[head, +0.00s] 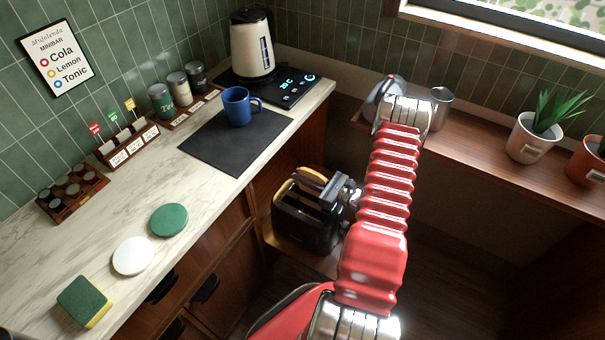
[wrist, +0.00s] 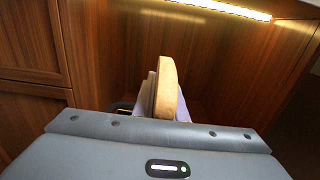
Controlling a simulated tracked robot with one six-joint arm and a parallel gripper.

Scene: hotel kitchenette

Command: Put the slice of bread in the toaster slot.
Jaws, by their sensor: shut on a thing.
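The black toaster (head: 298,226) stands low beside the counter, below its top. My gripper (head: 326,190) is over the toaster and shut on a slice of bread (head: 314,174). The slice is upright, above the toaster's top; I cannot tell whether its lower edge is inside a slot. In the wrist view the slice (wrist: 168,88) stands on edge beyond my gripper's grey body, which hides its lower part and most of the toaster. A paler tan edge shows just left of it, and I cannot tell what it is.
The marble counter (head: 200,190) carries a blue mug (head: 238,106) on a dark mat, a kettle (head: 252,45), canisters, coasters and a sponge (head: 85,301). A wooden shelf (head: 480,150) with potted plants runs along the right. Wooden cabinet fronts stand close to the toaster.

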